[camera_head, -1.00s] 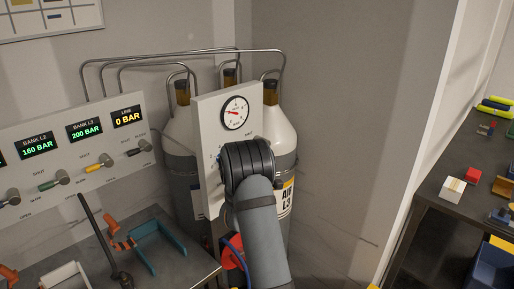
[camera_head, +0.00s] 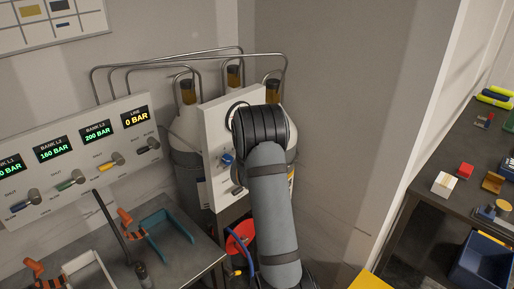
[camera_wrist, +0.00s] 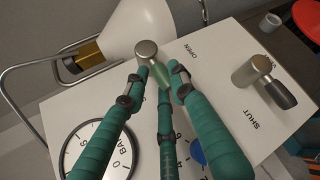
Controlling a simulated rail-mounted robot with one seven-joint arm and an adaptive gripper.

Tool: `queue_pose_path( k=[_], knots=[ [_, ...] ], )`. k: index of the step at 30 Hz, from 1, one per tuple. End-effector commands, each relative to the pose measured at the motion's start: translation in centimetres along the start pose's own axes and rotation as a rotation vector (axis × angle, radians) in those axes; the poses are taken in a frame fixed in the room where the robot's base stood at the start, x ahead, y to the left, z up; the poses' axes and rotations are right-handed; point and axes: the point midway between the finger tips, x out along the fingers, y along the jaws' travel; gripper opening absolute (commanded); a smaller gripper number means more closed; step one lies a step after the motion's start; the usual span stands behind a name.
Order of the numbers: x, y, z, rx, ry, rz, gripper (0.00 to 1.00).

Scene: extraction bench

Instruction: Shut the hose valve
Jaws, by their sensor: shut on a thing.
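My gripper (camera_wrist: 150,80) has green ribbed fingers. They are closed around the greenish handle of a lever valve with a metal knob (camera_wrist: 147,49), on the white panel (camera_wrist: 215,95), near the word OPEN. A second lever valve (camera_wrist: 252,72) with a dark handle sits to the right in the wrist view, near the word SHUT. Its dark handle (camera_head: 238,190) also shows low on the panel in the head view. I cannot tell which lever is the hose valve. In the head view my wrist hides the held lever and my fingers.
A pressure gauge (camera_wrist: 98,150) and a blue knob (camera_head: 227,159) are on the same panel. Gas cylinders (camera_head: 188,125) and bent pipes stand behind it. A valve board (camera_head: 80,165) with displays is at left, above a bench with tools. A blue hose (camera_head: 240,258) hangs below.

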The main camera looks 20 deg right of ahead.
Motion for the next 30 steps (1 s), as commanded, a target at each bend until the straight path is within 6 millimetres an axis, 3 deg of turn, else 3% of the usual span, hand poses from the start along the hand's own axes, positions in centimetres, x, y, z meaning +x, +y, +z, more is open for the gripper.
queue_pose_path(
  k=[1,10,11,17,26,30],
  knots=[
    [0.1,-0.2,0.8,0.009,-0.011,-0.005,0.0],
    [0.1,-0.2,0.7,0.009,-0.012,-0.005,0.0],
    [0.1,-0.2,0.8,0.009,-0.012,-0.005,0.26],
    [0.1,-0.2,0.6,0.007,-0.009,-0.005,0.38],
    [-0.1,-0.1,0.2,0.003,-0.003,-0.002,0.39],
    [-1.4,0.0,0.1,0.002,-0.002,-0.001,0.39]
  ],
)
